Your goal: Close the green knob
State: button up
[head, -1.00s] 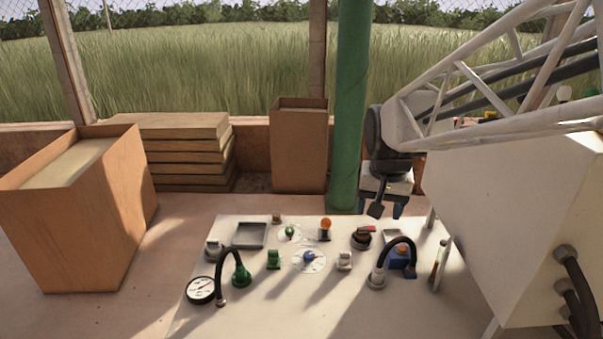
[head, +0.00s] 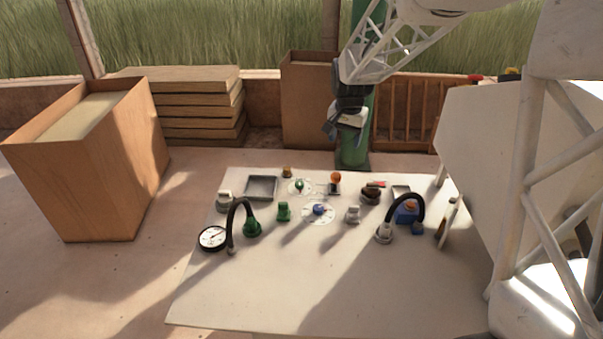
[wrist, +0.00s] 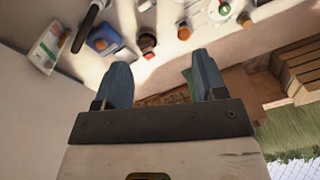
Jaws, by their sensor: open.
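The green knob (head: 299,186) stands on a small round white dial near the far edge of the white panel (head: 260,300). In the wrist view, the green knob (wrist: 224,9) shows at the top edge, right of centre, partly cut off. My gripper (head: 334,132) hangs above and beyond the panel's far edge, to the right of the knob and apart from it. In the wrist view, its two blue fingers (wrist: 160,78) are spread with nothing between them. The knob's exact turn is too small to tell.
A blue knob (head: 319,209) on a larger dial sits nearer. An orange-topped part (head: 335,180) stands right of the green knob. A grey tray (head: 261,187) lies left. Hoses arch at both sides. A green post (head: 354,155) stands behind. The panel's front is clear.

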jog(key=w+a+f+m, duration=0.1)
jog(key=w+a+f, duration=0.6)
jog(key=w+f, duration=0.5)
jog(key=m+g, duration=0.1)
jog(key=m, duration=0.1)
send_over(300, 183)
notch_tip(300, 183, down, 14)
jog(key=shift+r, duration=0.2)
jog(key=shift+w+a+f, duration=0.1)
jog(key=shift+f, duration=0.25)
jog(key=shift+f, duration=0.1)
jog(key=shift+f, duration=3.75)
jog(key=c, duration=0.9)
